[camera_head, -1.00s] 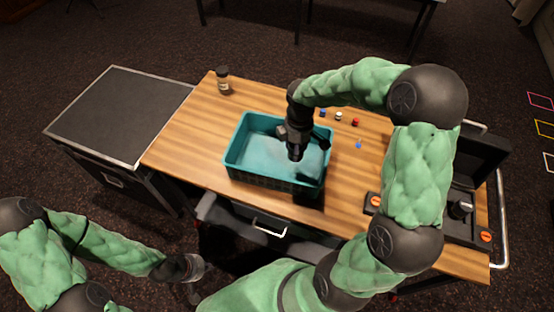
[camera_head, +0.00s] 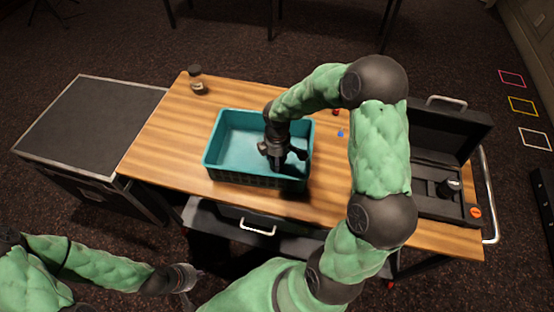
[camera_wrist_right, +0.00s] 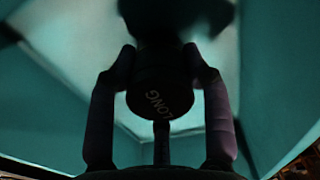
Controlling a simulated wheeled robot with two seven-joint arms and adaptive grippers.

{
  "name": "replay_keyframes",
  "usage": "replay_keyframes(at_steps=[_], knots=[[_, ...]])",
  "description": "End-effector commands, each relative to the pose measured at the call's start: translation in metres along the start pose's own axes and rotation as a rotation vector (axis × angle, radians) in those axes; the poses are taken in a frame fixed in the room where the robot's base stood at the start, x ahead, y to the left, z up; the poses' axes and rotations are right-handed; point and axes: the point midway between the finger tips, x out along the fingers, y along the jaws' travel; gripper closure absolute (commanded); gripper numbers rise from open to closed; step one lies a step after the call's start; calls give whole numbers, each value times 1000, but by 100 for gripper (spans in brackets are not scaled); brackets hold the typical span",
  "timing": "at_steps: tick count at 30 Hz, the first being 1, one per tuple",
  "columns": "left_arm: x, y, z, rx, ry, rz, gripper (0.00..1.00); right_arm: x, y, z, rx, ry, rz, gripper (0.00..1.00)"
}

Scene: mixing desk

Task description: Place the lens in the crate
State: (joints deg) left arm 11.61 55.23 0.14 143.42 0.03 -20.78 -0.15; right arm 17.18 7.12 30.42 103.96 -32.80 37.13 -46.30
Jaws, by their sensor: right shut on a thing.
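The teal crate (camera_head: 232,142) stands on the wooden desk, open side up. My right gripper (camera_head: 277,163) reaches down into its right half. In the right wrist view, the gripper (camera_wrist_right: 160,105) is shut on the lens (camera_wrist_right: 157,98), a dark cylinder with light "LONG" lettering on its end. The crate's teal walls (camera_wrist_right: 275,70) surround it there. In the head view, the lens is hard to tell from the dark gripper, and I cannot tell whether it touches the crate floor. My left gripper (camera_head: 187,277) is low at the left, away from the desk; its jaws are unclear.
A dark-lidded jar (camera_head: 197,80) stands at the desk's back left corner. An open black case (camera_head: 440,165) lies at the right, holding a dark item. A small blue thing (camera_head: 340,133) lies behind my right arm. A black-topped cabinet (camera_head: 85,125) stands left of the desk.

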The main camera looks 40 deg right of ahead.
Motion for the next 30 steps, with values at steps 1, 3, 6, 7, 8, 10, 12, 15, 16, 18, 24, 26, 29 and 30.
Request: replay_keyframes(at_steps=[1,3,6,7,8,10,12,15,16,18,24,26,29,30], knots=[[-1,0,0,0,0,0,100,-2,1,0,1,1,2,97],[-1,0,0,0,0,0,100,-2,1,0,1,1,2,97],[0,0,0,0,0,0,100,0,1,0,1,1,2,97],[1,0,0,0,0,0,100,0,1,0,1,0,2,97],[1,0,0,0,0,0,100,2,1,0,1,0,2,97],[1,0,0,0,0,0,100,2,0,0,0,0,1,36],[1,0,0,0,0,0,100,1,0,0,0,0,1,27],[1,0,0,0,0,0,100,1,0,0,0,0,1,27],[1,0,0,0,0,0,100,1,0,0,0,0,1,27],[1,0,0,0,0,0,100,1,0,0,0,0,1,27],[-2,1,0,0,0,0,100,-4,1,0,0,0,2,27],[-4,2,0,0,0,0,100,-11,1,0,1,1,4,27],[-10,4,0,0,0,0,100,-27,2,0,1,1,5,27],[-13,4,0,0,0,0,100,-35,2,0,1,2,5,27]])
